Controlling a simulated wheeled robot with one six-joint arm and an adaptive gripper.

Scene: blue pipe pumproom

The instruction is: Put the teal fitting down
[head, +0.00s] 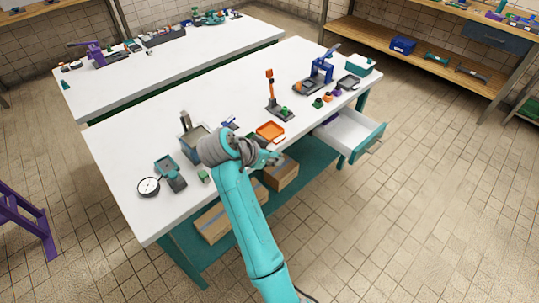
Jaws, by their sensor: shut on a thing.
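My gripper (270,159) is at the front edge of the near white table (140,208), beside the open drawer's side of the bench. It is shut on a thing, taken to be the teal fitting. The fitting itself is mostly hidden by the gripper and too small to make out. My arm covers part of the table's front edge. An orange tray (270,131) lies on the table just behind the gripper.
A dial gauge (149,186) and a teal-grey device (171,173) stand at the left. A small green block (203,175) lies near my wrist. An orange-topped stand (270,88) and blue press (322,68) stand farther right. A white drawer (350,132) is open. Cardboard boxes (283,172) sit below.

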